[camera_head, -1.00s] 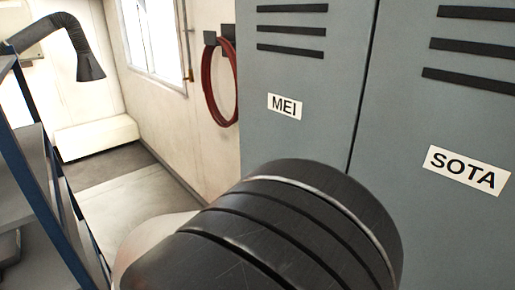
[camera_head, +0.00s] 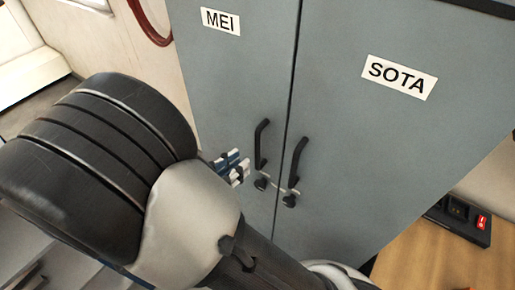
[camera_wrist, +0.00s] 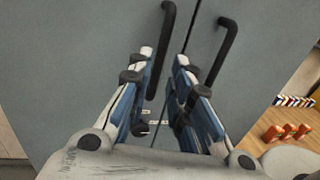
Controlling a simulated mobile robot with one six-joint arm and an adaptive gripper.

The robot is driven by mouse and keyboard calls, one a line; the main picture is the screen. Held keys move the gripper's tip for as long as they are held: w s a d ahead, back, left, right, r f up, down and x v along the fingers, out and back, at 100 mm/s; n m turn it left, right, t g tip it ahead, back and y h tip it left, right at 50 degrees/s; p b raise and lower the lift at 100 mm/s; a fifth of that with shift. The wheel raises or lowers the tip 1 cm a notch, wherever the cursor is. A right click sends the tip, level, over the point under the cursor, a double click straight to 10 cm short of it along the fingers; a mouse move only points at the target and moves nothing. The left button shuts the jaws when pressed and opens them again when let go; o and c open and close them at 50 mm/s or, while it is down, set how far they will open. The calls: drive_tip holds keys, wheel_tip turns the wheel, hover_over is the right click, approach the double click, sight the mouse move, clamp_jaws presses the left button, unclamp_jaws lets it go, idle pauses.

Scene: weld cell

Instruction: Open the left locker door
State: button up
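The left locker door (camera_head: 240,80) is grey, labelled MEI (camera_head: 221,21), and looks shut. Its black bar handle (camera_head: 262,145) stands near the seam, above a small dark knob (camera_head: 261,183). My gripper (camera_head: 233,166) is left of this handle in the head view, with a small gap between them. In the wrist view my gripper (camera_wrist: 163,62) is open, its two blue and white fingers spread. The left handle (camera_wrist: 163,45) shows between and beyond the fingertips there. I see nothing held. My arm hides the lower left of the door in the head view.
The right locker door (camera_head: 370,150), labelled SOTA (camera_head: 399,77), has its own handle (camera_head: 297,162) close beside. A wooden bench (camera_head: 440,255) with a black box with a red switch (camera_head: 460,217) is at the lower right. A red hose (camera_head: 150,22) hangs left of the locker.

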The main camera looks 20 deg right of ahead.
sight(256, 151)
drive_tip(key=x, duration=0.7)
drive_tip(key=shift+w+d, duration=0.1)
drive_tip(key=shift+d, duration=0.05)
drive_tip(key=shift+c, duration=0.4)
clamp_jaws()
